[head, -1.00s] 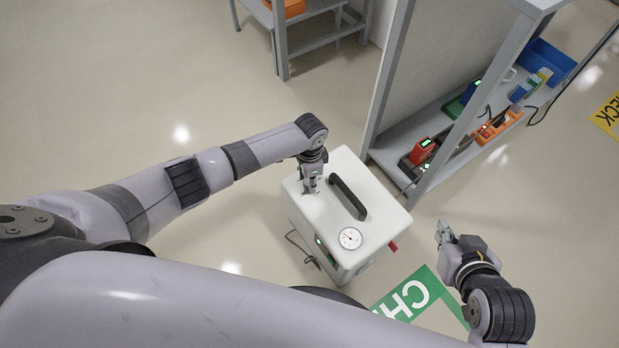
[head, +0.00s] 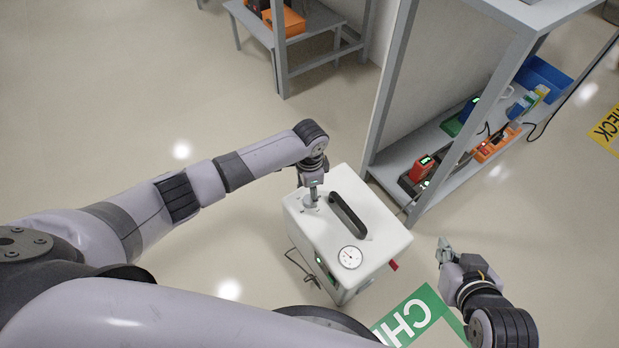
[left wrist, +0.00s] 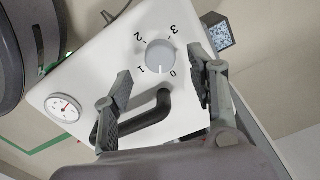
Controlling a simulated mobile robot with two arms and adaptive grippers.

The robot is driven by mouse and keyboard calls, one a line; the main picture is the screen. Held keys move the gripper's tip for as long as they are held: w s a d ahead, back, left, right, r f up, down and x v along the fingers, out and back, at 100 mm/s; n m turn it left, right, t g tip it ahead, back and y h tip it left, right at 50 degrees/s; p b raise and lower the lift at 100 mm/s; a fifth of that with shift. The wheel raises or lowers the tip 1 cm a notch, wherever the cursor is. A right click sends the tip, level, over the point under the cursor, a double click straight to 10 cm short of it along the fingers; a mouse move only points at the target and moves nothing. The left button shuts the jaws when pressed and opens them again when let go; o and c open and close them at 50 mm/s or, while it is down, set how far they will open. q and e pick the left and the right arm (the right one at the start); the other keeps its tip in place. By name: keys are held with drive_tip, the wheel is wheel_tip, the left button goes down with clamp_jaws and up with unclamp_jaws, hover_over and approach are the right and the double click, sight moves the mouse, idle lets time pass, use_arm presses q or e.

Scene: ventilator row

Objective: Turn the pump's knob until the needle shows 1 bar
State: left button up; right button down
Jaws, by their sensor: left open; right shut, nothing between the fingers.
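The pump is a white box (head: 385,232) on the floor with a black handle on top. My left gripper (head: 312,192) is open above the knob end. In the left wrist view its fingers (left wrist: 163,80) lie either side of the knob; contact is unclear. My right gripper (head: 443,246) is shut and empty, right of the pump.
A grey shelf (head: 410,208) with coloured devices stands close behind the pump on the right. A grey table with orange boxes (head: 284,22) is at the back. A green floor sign (head: 430,300) lies in front. Floor to the left is clear.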

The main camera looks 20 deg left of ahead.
use_arm(q)
wheel_tip(320, 180, up, 8)
drive_tip(key=shift+f, duration=0.15)
idle(0.5)
